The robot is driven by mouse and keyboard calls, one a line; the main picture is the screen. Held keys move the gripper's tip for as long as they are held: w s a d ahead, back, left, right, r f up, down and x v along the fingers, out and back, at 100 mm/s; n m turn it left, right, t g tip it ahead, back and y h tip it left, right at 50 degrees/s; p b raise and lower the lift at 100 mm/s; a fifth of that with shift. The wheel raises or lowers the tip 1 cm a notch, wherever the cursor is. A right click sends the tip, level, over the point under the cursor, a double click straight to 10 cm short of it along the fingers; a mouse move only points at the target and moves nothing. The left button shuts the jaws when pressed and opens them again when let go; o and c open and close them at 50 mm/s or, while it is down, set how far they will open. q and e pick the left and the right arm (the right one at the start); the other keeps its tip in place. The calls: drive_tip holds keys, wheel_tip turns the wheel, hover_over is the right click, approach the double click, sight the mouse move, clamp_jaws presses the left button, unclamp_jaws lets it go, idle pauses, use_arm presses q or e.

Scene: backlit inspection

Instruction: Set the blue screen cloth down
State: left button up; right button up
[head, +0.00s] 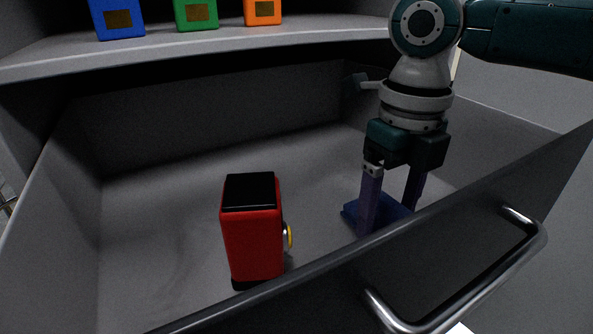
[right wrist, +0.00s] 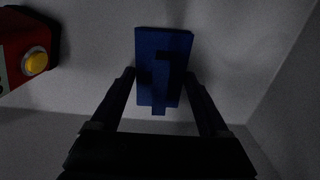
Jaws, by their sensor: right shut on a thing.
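The blue screen cloth (head: 392,209) is a flat, dark blue piece inside the open drawer, low at its right side. My right gripper (head: 390,215) points down into the drawer and is shut on the cloth, one finger at each side. In the right wrist view the cloth (right wrist: 162,45) shows between and beyond the fingers of the gripper (right wrist: 160,80), with dark shadow across it. It is at or just above the drawer floor; I cannot tell whether it touches. The drawer's front wall is close to it. My left gripper is not in view.
A red box-shaped device (head: 252,235) with a black top and a yellow knob (right wrist: 36,63) stands left of the cloth in the drawer (head: 150,205). The drawer front has a metal handle (head: 465,292). Blue (head: 117,18), green (head: 196,14) and orange (head: 262,11) boxes stand on the shelf behind.

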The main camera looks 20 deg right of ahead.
sight(391, 201)
drive_tip(key=shift+f, duration=0.25)
drive_tip(key=shift+f, duration=0.1)
drive_tip(key=o, duration=1.2)
wheel_tip(391, 201, up, 12)
drive_tip(key=p, duration=0.7)
